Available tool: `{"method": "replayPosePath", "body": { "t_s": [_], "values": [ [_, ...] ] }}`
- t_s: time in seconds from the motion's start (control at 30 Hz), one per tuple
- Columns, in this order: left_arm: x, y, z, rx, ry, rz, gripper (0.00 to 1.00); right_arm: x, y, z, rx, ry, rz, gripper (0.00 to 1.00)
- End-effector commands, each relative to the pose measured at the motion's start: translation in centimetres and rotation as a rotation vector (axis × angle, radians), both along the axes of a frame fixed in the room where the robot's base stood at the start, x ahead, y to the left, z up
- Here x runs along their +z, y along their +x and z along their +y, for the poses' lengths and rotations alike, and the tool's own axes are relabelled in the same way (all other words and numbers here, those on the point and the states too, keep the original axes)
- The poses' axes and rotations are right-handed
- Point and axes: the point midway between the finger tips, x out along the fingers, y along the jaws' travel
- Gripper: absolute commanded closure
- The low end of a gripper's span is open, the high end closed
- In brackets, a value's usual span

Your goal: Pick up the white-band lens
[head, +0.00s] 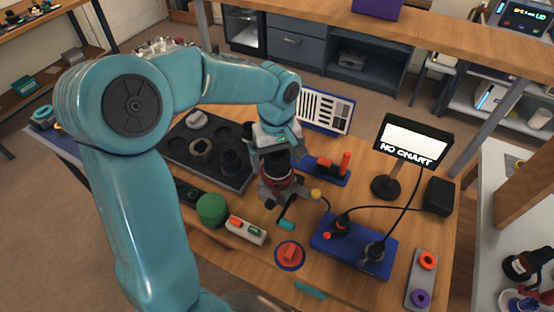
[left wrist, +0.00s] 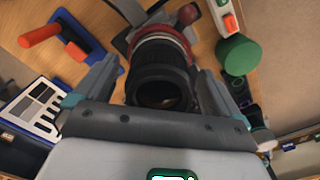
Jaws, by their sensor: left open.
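My left gripper (head: 270,150) is open and points down over a black lens (head: 276,178) at the middle of the bench. In the left wrist view the lens (left wrist: 160,80) stands between the two spread fingers (left wrist: 155,95), its dark glass facing the camera. A red ring circles its far end, above a grey metal holder. My right gripper is not in view.
A dark tray (head: 177,152) with several round parts lies to the left. A green cylinder (head: 211,209) stands near the lens. A blue block with cables (head: 350,250), a lit sign (head: 413,140) and a red-handled tool (head: 326,170) stand to the right.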

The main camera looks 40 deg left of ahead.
Motion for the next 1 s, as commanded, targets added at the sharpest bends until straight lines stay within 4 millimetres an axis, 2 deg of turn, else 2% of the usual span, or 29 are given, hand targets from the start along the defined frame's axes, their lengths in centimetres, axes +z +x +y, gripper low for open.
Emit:
{"method": "replayPosePath", "body": {
  "t_s": [0.1,0.3,0.33,0.5,0.53,0.57,0.87,1.0],
  "values": [
    [-1.0,0.0,0.0,0.000,0.000,0.001,0.03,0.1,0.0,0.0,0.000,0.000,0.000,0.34],
    [-1.1,0.1,0.0,0.000,0.000,0.000,0.03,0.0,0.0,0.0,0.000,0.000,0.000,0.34],
    [-1.1,0.1,0.0,0.000,0.000,0.000,0.06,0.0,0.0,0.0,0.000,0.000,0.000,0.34],
    [-1.1,0.1,0.0,0.000,0.000,0.000,0.61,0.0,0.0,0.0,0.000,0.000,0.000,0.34],
    [-1.1,0.1,0.0,0.000,0.000,0.000,0.71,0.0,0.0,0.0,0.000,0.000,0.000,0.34],
    [-1.1,0.1,0.0,0.000,0.000,0.000,0.75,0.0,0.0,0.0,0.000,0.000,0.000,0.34],
    [-0.8,0.1,0.0,0.000,0.000,-0.002,0.75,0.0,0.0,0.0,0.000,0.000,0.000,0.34],
    [0.5,0.2,0.0,0.001,0.002,-0.005,0.75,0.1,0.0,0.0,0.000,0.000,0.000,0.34]
  ]
}}
